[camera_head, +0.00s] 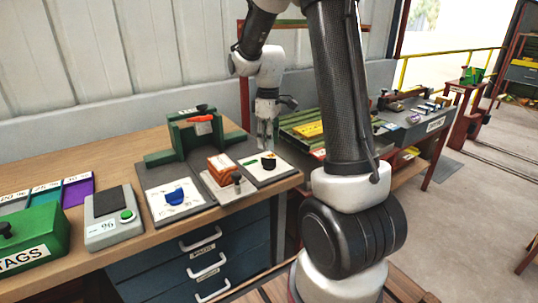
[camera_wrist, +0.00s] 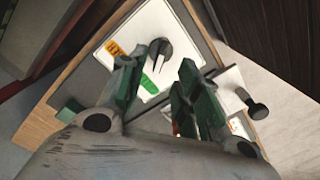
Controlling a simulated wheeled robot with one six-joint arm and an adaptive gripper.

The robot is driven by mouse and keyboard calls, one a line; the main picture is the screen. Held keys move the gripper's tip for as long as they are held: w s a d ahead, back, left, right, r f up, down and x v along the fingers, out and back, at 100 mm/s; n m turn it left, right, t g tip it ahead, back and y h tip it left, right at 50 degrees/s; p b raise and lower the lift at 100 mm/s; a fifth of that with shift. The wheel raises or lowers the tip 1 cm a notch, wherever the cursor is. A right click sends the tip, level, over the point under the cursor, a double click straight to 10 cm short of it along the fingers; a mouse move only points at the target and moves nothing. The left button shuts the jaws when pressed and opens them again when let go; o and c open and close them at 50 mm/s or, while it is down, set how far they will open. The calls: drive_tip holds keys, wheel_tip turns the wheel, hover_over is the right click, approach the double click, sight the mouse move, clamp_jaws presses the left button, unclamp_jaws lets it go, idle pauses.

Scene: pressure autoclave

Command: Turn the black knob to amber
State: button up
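The black knob (camera_head: 268,160) sits on a white panel (camera_head: 262,176) at the right end of the workbench. In the wrist view the knob (camera_wrist: 160,48) lies just beyond the fingertips, with an orange label (camera_wrist: 114,49) to its left and a green label (camera_wrist: 149,85) below it. My gripper (camera_head: 267,146) hangs above and close to the panel, pointing down. In the wrist view my gripper (camera_wrist: 158,66) has its green-padded fingers apart, with nothing between them. The fingers seem not to touch the knob.
A panel with a blue knob (camera_head: 174,194), a red-brown block (camera_head: 221,166) and a small black-topped post (camera_head: 237,179) stand left of the knob. A green stand with a red handle (camera_head: 200,119) is behind them.

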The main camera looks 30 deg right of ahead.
sight(269, 162)
wheel_tip(269, 162, down, 6)
drive_tip(key=shift+f, duration=0.1)
clamp_jaws()
